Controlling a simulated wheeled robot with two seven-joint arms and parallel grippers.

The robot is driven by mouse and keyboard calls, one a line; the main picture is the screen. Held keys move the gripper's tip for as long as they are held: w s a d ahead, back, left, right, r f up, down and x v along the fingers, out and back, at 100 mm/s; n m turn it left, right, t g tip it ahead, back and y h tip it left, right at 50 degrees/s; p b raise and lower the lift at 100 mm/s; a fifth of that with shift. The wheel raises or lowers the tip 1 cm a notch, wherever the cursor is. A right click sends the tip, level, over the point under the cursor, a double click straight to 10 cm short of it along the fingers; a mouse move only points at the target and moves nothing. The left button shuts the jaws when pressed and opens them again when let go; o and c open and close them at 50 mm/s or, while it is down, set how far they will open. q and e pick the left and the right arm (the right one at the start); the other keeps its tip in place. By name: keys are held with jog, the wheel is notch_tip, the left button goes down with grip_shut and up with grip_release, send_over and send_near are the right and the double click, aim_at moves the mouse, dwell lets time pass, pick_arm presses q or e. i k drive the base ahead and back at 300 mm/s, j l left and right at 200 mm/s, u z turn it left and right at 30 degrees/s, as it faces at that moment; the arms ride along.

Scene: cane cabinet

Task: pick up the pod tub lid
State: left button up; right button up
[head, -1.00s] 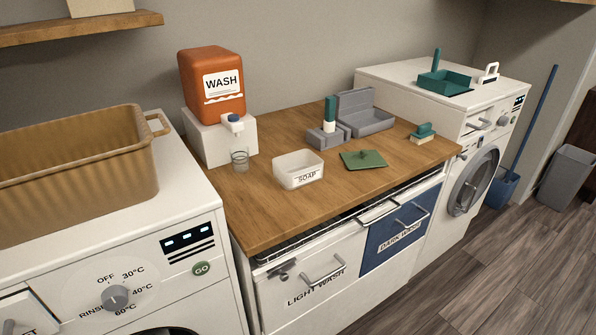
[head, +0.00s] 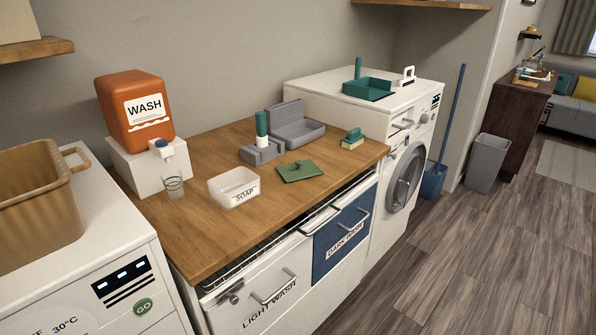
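Neither of my grippers shows in the head view.
An orange WASH dispenser (head: 136,107) on a white block and a clear cup (head: 174,187) stand at the left. A grey holder (head: 262,152), an open grey box (head: 295,125) and a green-topped brush (head: 353,138) stand behind and right. Floor in front is clear.

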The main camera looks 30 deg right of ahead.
aim_at(300, 169)
jog(key=l+u, duration=0.1)
jog(key=u, duration=0.4)
jog(key=l+u, duration=0.3)
jog(key=l, duration=0.15)
jog(key=k+l+u, duration=0.15)
jog(key=l+u, duration=0.15)
jog(key=k+l+u, duration=0.15)
jog(key=l+u, duration=0.15)
jog(key=l, duration=0.2)
